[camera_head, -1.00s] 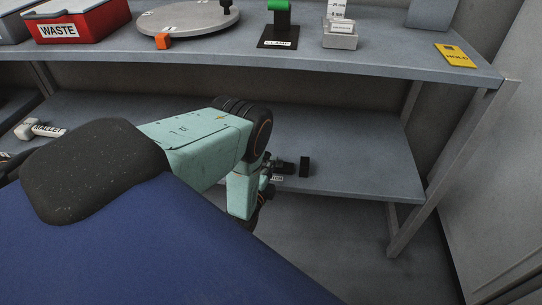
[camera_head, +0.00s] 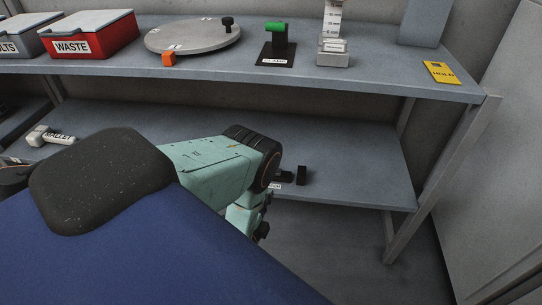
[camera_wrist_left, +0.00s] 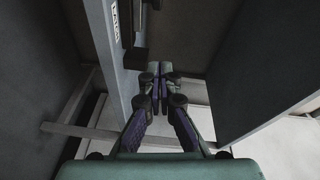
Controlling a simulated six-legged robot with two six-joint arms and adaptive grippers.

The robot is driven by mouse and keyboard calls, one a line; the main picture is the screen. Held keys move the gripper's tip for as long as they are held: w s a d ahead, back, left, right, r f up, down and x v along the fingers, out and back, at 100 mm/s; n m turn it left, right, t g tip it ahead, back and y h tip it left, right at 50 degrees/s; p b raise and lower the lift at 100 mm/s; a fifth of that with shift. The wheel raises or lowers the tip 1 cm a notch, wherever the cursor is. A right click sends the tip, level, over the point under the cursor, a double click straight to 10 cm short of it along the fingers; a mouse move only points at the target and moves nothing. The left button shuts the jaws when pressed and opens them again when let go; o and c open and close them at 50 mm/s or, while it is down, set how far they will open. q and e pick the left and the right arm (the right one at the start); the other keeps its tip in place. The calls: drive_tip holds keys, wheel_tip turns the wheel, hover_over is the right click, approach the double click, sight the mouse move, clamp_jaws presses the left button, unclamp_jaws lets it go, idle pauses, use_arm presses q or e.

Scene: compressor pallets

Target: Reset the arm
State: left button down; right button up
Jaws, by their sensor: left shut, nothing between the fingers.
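My left arm (camera_head: 215,163) is teal with a black joint and comes in from the left in the head view, in front of the lower shelf. Its forearm points down beside the shelf's front edge, and the hand end is mostly hidden behind my blue body. In the left wrist view my left gripper (camera_wrist_left: 163,78) is shut, with its fingertips together and nothing between them. It hangs in open space near a grey shelf edge (camera_wrist_left: 106,50). My right gripper does not show.
The upper shelf (camera_head: 210,67) holds a red WASTE bin (camera_head: 95,40), a round turntable (camera_head: 192,37), a green-handled clamp (camera_head: 277,42) and a yellow HOLD sign (camera_head: 441,72). A mallet (camera_head: 50,137) and a black item (camera_head: 301,175) lie on the lower shelf (camera_head: 345,170). Floor lies clear at right.

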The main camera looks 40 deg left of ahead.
use_arm(q)
drive_tip(key=shift+s, duration=0.1)
idle(0.6)
drive_tip(key=s+d+f+n+g+h, duration=0.2)
drive_tip(key=s+f+n+g, duration=0.4)
drive_tip(key=s+f, duration=0.25)
drive_tip(key=s+d+n+g+h+p, duration=0.2)
drive_tip(key=s+d+n+g, duration=0.4)
drive_tip(key=s, duration=0.6)
drive_tip(key=s+d+r+n+g+h+p, duration=0.1)
drive_tip(key=s+d+r+g, duration=0.2)
drive_tip(key=s+r, duration=0.25)
drive_tip(key=s+d+r+g+h+p, duration=0.1)
drive_tip(key=s+d+r+g, duration=0.3)
drive_tip(key=r, duration=0.3)
drive_tip(key=w+r+t, duration=0.2)
drive_tip(key=w+r, duration=0.1)
drive_tip(key=shift+w+a+r+y+p, duration=0.1)
drive_tip(key=shift+a+r+y+p, duration=0.1)
drive_tip(key=shift+y+p, duration=0.1)
